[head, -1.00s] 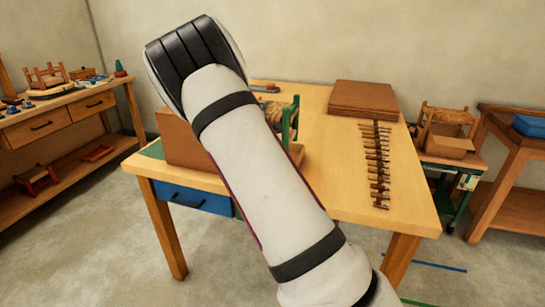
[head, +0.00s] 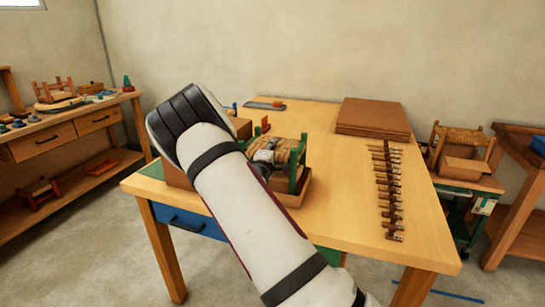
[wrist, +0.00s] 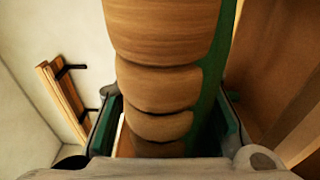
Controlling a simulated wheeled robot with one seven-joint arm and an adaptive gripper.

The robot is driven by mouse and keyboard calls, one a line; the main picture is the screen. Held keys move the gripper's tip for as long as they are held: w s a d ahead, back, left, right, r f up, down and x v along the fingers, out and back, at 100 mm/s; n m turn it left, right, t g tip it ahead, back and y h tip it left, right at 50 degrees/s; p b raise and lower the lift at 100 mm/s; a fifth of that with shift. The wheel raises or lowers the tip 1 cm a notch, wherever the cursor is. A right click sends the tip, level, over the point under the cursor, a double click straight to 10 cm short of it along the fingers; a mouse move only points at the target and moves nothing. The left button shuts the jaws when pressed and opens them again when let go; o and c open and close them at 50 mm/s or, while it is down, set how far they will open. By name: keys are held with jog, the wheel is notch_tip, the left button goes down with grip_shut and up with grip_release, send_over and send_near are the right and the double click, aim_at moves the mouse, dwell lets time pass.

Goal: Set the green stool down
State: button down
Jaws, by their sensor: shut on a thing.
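The green stool (head: 300,171) has green legs and rails and a woven tan bark seat. In the head view it is over the near middle of the wooden table (head: 345,185), at a low brown tray (head: 291,199). I cannot tell whether its feet touch the tray. My gripper (head: 268,153) is at the stool's left side, partly hidden behind my arm. In the wrist view the woven seat (wrist: 165,55) and a green rail (wrist: 213,75) run between my two fingers, which are shut on the stool. My arm hides the stool's lower left part.
A cardboard box (head: 178,176) stands left of my arm. A stack of brown sheets (head: 373,118) lies at the back, and a row of small tools (head: 388,190) lies to the right. Bare tabletop lies between the stool and the tools.

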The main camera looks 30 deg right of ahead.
jog(key=shift+f, duration=1.05)
jog(key=c, duration=1.1)
grip_release()
